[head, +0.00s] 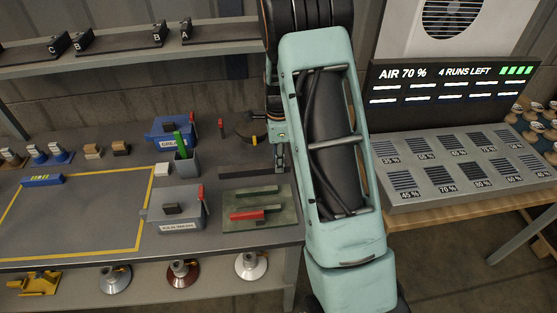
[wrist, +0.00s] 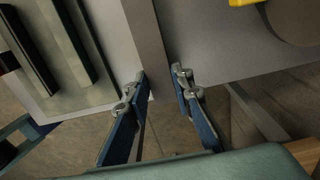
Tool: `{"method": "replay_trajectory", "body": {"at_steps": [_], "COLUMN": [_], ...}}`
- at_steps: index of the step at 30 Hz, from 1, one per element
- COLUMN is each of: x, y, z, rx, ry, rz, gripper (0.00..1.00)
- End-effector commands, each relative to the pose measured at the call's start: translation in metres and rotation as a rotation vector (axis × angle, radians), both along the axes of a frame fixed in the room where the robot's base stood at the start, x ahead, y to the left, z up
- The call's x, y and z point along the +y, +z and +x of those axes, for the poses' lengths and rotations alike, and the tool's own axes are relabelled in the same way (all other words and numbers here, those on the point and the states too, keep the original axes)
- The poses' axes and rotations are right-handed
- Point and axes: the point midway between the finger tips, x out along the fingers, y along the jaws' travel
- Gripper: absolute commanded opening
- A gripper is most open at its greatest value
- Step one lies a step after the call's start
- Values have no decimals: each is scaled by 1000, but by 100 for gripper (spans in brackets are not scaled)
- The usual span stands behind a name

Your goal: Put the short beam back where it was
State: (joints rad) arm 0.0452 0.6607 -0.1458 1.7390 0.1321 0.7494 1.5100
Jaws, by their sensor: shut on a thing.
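My gripper (head: 280,165) is low over the right end of the workbench, partly covered by my arm in the head view. In the wrist view its fingers (wrist: 160,82) are on either side of a long dark grey-brown beam (wrist: 148,38) and shut on it. In the head view this dark beam (head: 248,175) runs left from my gripper, behind a green tray (head: 232,223). I cannot tell whether the held beam touches the bench.
A grey bin with a red handle (head: 176,222) stands left of the tray. A blue bin (head: 172,130) and a cup with a green stick (head: 187,163) are behind it. The bench's right edge is close to my gripper. A sloped panel (head: 455,165) stands at right.

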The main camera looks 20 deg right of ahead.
Motion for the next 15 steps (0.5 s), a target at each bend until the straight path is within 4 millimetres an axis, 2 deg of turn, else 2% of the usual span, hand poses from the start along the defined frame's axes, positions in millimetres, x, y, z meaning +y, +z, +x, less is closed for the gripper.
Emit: {"method": "replay_trajectory", "body": {"at_steps": [1, 2, 6, 15], "x": [0, 0, 0, 0], "y": [-3, -2, -2, 0], "z": [0, 0, 0, 0], "rx": [0, 0, 1, 0], "ry": [0, 0, 0, 0], "rz": [0, 0, 0, 0], "gripper": [0, 23, 39, 39]}}
